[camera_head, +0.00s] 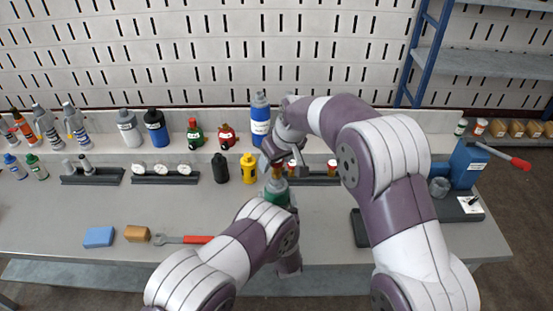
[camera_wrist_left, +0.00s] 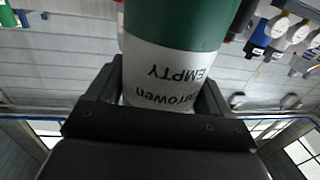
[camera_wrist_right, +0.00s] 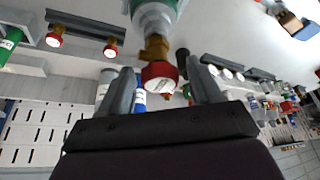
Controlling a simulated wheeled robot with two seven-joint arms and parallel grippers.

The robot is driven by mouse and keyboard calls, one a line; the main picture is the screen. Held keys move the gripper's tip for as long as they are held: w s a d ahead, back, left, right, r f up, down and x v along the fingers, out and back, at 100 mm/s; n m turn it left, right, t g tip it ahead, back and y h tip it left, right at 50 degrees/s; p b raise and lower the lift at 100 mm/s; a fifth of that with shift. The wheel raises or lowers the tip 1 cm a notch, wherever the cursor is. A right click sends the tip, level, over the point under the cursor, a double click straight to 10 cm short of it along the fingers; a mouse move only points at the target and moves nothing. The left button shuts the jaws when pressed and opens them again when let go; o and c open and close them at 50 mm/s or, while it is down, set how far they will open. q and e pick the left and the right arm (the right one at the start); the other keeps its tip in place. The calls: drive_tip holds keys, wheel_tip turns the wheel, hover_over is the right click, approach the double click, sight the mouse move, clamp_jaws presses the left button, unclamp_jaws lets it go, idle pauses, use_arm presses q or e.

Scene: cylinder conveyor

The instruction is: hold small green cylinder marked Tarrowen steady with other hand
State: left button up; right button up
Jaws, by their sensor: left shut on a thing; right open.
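The small green cylinder (camera_head: 276,190) is in front of me above the bench, partly hidden by both arms. In the left wrist view its green body (camera_wrist_left: 172,25) has a white label reading "EMPTY" and part of "Tarrowen", upside down in that view. My left gripper (camera_wrist_left: 160,95) is shut around the labelled part. My right gripper (camera_head: 271,158) is at the cylinder's top. In the right wrist view the right gripper (camera_wrist_right: 163,88) is open, its fingers on either side of the brass valve (camera_wrist_right: 156,47) and red knob (camera_wrist_right: 159,76), with gaps showing.
A blue bottle (camera_head: 260,118), a yellow bottle (camera_head: 248,168) and a black bottle (camera_head: 220,168) stand behind. A blue block (camera_head: 98,237), a brown block (camera_head: 137,233) and a red-handled wrench (camera_head: 182,239) lie front left. A blue vise (camera_head: 468,164) stands right. The bench's left front is mostly clear.

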drive_tip(key=n+y, duration=0.1)
drive_tip(key=n, duration=0.2)
drive_tip(key=shift+g, duration=0.4)
drive_tip(key=shift+f, duration=1.25)
clamp_jaws()
drive_tip(key=m+h, duration=0.1)
drive_tip(key=m, duration=0.1)
drive_tip(key=m+t+h, duration=0.1)
drive_tip(key=m, duration=0.2)
drive_tip(key=shift+m, duration=0.3)
